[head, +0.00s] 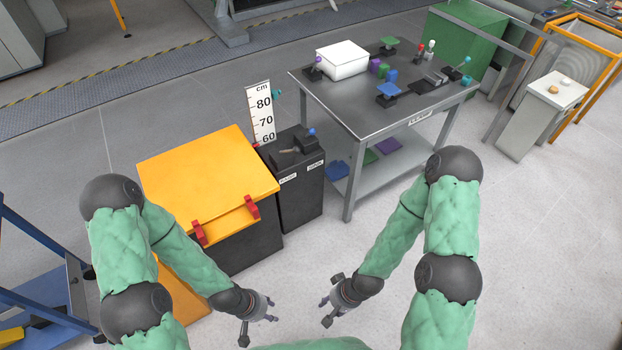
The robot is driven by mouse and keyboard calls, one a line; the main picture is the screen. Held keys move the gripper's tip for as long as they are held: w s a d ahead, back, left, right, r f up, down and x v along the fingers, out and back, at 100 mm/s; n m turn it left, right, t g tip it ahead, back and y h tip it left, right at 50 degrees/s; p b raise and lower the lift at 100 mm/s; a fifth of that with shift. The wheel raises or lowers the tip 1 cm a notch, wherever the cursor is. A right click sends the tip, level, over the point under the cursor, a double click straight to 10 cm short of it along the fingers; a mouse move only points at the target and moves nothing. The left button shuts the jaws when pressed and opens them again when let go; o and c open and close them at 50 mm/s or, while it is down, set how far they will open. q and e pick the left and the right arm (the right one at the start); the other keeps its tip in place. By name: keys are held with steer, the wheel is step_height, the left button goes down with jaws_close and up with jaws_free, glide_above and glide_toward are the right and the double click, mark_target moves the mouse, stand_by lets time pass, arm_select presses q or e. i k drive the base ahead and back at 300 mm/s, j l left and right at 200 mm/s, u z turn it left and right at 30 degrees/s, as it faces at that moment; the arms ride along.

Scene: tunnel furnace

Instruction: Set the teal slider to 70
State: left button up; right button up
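A white upright scale (261,118) marked cm, with 80, 70 and 60 visible, stands behind the black cabinet. A small teal knob (277,93), which looks like the teal slider, sticks out at the scale's right edge, a little above the 80 mark; its exact reading is too small to tell. My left gripper (258,328) is low in front of the yellow-lidded box, fingers apart and empty. My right gripper (326,312) is to its right over the floor, fingers apart and empty. Both are well away from the scale.
The yellow-lidded box (205,175) with red clasps stands left of the black cabinet (300,195), which carries a blue-knobbed lever. A metal table (350,115) at the right holds a white box (342,60) and small coloured parts. The floor in front is clear.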

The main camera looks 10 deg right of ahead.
mark_target(274, 95)
steer(key=i+l+u, duration=0.1)
steer(key=l+u, duration=0.15)
steer(key=u, duration=0.2)
steer(key=l+u, duration=0.25)
steer(key=u, duration=0.15)
steer(key=l+u, duration=0.15)
steer(key=l, duration=0.65)
steer(key=l+u, duration=0.1)
steer(key=l, duration=0.65)
steer(key=k+l+u, duration=0.15)
steer(key=l, duration=0.65)
steer(key=l+u, duration=0.1)
steer(key=l, duration=0.65)
steer(key=i+u, duration=0.25)
steer(key=i, duration=0.35)
